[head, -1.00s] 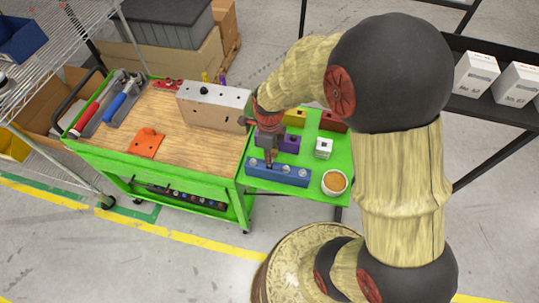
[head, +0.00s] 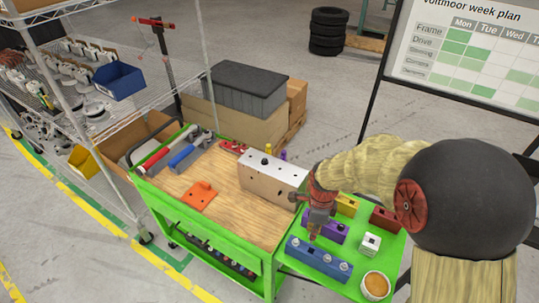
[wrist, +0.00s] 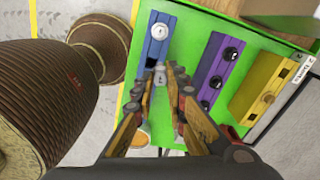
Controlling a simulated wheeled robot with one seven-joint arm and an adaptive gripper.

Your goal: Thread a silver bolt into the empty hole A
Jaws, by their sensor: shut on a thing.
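My gripper (head: 312,238) points down at the blue block (head: 335,268) on the green side shelf. In the wrist view, its fingers (wrist: 168,72) are shut on a silver bolt (wrist: 160,79) at the blue block (wrist: 152,55); whether the bolt is still seated there cannot be told. Other silver bolts (head: 344,267) stand upright in the block. The metal chassis box (head: 262,184) sits on the wooden cart top, left of my gripper, with small dark holes and one dark bolt (head: 266,161) on top. No letter marking hole A is readable.
Close by stand a purple block (head: 335,233) with dark bolts, a yellow block (head: 347,203), a red block (head: 385,219), a white cube (head: 370,243) and a round cup (head: 376,285). An orange plate (head: 198,195) and tools lie on the cart's left.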

